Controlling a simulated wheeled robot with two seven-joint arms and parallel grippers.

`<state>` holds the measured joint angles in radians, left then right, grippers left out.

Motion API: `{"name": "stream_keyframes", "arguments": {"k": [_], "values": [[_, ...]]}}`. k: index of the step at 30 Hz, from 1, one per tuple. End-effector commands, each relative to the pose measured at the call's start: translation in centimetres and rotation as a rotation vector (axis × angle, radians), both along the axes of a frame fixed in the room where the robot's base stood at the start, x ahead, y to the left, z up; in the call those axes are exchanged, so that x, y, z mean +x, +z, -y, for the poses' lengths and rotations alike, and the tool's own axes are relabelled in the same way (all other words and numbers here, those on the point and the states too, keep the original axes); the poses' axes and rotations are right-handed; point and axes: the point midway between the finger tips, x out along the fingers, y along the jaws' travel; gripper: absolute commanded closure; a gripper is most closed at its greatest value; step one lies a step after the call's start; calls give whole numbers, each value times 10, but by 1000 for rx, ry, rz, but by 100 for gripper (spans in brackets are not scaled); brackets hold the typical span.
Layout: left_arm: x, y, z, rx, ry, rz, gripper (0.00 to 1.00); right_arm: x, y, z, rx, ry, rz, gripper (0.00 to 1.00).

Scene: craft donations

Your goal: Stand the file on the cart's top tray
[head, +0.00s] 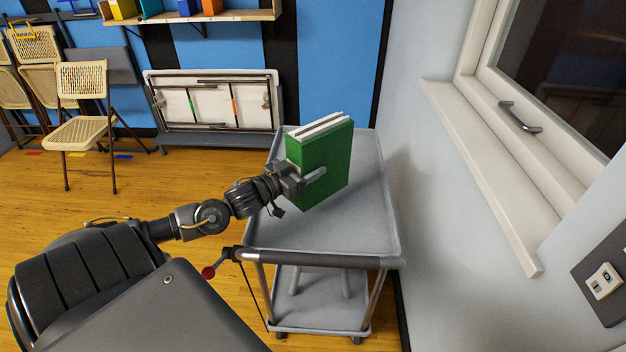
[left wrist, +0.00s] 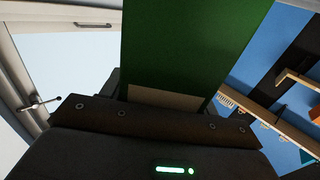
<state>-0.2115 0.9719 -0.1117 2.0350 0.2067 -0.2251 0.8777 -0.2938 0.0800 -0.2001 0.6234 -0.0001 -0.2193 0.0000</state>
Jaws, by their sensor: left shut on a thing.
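The file (head: 327,165) is a green, book-like box with white and grey top edges. It is upright over the middle of the cart's grey top tray (head: 330,232). My left gripper (head: 314,178) is shut on the file from its left side. In the left wrist view, the green file (left wrist: 190,45) rises from between the dark jaws and fills the middle. I cannot tell whether the file's bottom touches the tray or is just above it. My right gripper is not in view.
The tray has a raised rim, a dark front handle bar (head: 320,259) and a lower shelf (head: 320,300). A wall with a window sill (head: 480,170) is close on the right. Folding chairs (head: 82,130) stand at the left. The tray's front part is clear.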

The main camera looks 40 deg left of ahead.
Motion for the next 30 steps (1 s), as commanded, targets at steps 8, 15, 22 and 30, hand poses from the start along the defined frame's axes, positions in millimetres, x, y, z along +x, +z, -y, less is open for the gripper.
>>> {"name": "stream_keyframes", "arguments": {"k": [8, 15, 22, 30], "values": [[26, -29, -7, -1, 0, 6, 81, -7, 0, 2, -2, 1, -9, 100], [30, -35, -8, -1, 0, 5, 81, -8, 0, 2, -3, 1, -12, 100], [33, -63, -9, -2, 1, 3, 81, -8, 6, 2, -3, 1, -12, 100], [32, -69, -9, -2, 0, 5, 81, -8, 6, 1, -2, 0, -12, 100]]}}
